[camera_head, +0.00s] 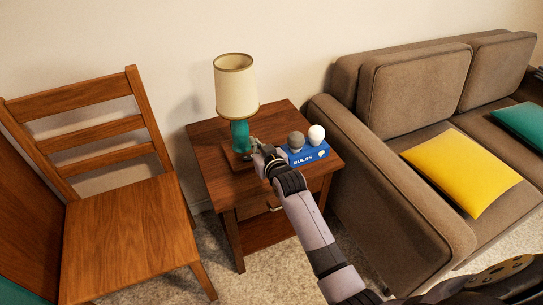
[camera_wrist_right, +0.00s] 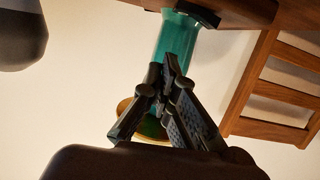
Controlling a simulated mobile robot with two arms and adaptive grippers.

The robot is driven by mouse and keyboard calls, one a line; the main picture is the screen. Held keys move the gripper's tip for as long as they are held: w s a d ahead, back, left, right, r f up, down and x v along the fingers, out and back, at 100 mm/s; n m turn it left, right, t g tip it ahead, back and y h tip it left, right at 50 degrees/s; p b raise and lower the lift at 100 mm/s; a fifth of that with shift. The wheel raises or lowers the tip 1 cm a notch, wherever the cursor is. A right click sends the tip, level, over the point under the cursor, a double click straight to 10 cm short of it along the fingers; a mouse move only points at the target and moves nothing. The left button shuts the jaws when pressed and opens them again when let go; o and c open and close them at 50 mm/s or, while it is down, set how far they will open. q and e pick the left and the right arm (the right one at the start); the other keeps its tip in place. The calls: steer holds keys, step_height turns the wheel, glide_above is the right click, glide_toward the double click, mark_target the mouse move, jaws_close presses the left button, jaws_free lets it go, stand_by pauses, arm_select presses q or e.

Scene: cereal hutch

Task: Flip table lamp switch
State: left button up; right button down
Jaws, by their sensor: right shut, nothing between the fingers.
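The table lamp has a cream shade (camera_head: 236,92) and a teal body (camera_head: 240,133) on a square wooden base (camera_head: 233,160). It stands upright on the wooden side table. My right gripper (camera_head: 252,147) reaches in from the lower right and is beside the teal body, low down near the base. In the right wrist view the teal body (camera_wrist_right: 180,35) is directly behind the fingertips (camera_wrist_right: 170,62), which are together and hold nothing. I cannot tell whether they touch the lamp. The switch cannot be made out. My left gripper is not in view.
A blue bulb box (camera_head: 309,153) with a grey and a white bulb on it stands right of my gripper on the side table (camera_head: 207,137). A wooden chair (camera_head: 130,225) is at left. A brown sofa (camera_head: 400,180) with yellow and teal cushions is at right.

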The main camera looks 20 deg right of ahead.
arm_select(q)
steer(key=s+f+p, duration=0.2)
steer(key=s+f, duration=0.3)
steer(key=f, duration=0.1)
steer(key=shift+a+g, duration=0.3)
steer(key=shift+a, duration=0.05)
arm_select(e)
steer(key=v, duration=1)
steer(key=shift+d, duration=0.3)
steer(key=shift+r, duration=0.15)
